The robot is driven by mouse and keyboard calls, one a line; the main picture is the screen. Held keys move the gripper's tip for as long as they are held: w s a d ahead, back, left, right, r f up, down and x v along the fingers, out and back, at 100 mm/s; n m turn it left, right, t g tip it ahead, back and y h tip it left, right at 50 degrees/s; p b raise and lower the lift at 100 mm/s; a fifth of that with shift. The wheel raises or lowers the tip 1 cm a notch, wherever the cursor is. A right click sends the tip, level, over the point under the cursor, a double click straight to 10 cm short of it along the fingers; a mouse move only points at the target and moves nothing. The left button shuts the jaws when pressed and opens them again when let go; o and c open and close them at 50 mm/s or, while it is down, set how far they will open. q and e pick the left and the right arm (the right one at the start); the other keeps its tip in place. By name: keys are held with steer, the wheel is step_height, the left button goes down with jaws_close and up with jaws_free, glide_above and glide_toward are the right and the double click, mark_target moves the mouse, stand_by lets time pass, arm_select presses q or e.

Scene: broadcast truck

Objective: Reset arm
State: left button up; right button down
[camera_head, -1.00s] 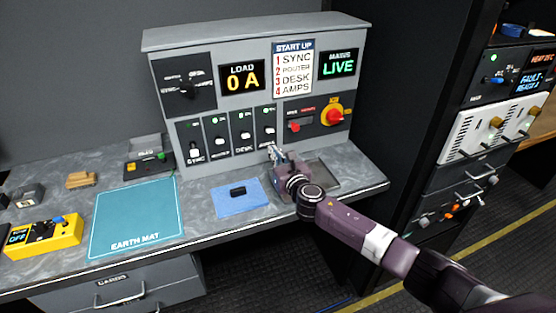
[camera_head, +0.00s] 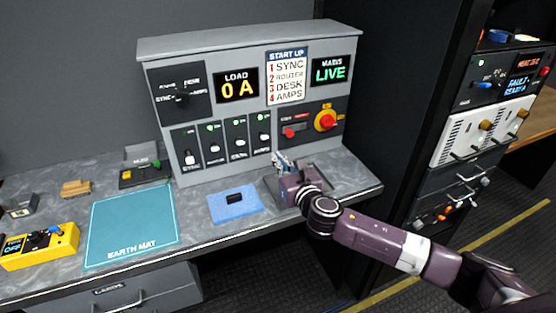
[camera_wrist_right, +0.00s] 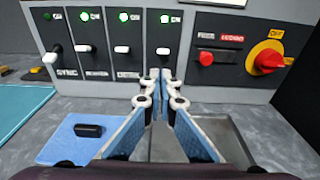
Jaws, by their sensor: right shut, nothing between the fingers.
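My right gripper (camera_head: 281,160) is in front of the grey power panel (camera_head: 355,50), just below the switch row and over the bench. In the right wrist view its two fingers (camera_wrist_right: 157,98) reach toward the panel with their tips close together, and nothing is between them. My left gripper is not in view.
A blue mat with a black piece (camera_head: 234,198) and a shallow metal tray (camera_wrist_right: 240,135) flank the gripper. An earth mat (camera_head: 130,222) and yellow meter (camera_head: 40,246) are farther left. A red lever (camera_head: 289,132) and red-yellow knob (camera_head: 326,121) are on the panel's right. A dark rack stands right.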

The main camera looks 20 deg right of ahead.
steer(key=shift+a, duration=0.1)
steer(key=s+a+f+m+g, duration=0.1)
steer(key=s+f+m, duration=0.1)
steer(key=m, duration=0.1)
steer(key=s+a+f+m+g, duration=0.1)
steer(key=s+f+m, duration=0.2)
steer(key=m, duration=0.1)
steer(key=s+a+f+m+h, duration=0.1)
steer(key=s+f+m, duration=0.1)
steer(key=s+m, duration=0.1)
steer(key=shift+s+a+f+g, duration=0.2)
steer(key=shift+a+g, duration=0.1)
steer(key=shift+g, duration=0.1)
steer(key=s+f+m+g, duration=0.35)
steer(key=s+m, duration=0.45)
steer(key=s, duration=0.3)
steer(key=s+f+m+g, duration=0.35)
steer(key=s+m, duration=0.45)
steer(key=s, duration=0.4)
steer(key=s+f+m+g, duration=0.3)
steer(key=s+f+m, duration=0.2)
steer(key=s+m, duration=0.5)
step_height(320, 180, down, 24)
steer(key=s+f+n+g, duration=0.1)
steer(key=s+n+g, duration=0.1)
steer(key=s+d+f, duration=0.2)
steer(key=s+f, duration=1.4)
steer(key=s, duration=0.2)
steer(key=shift+d+f+g, duration=0.3)
steer(key=shift+f+g, duration=0.1)
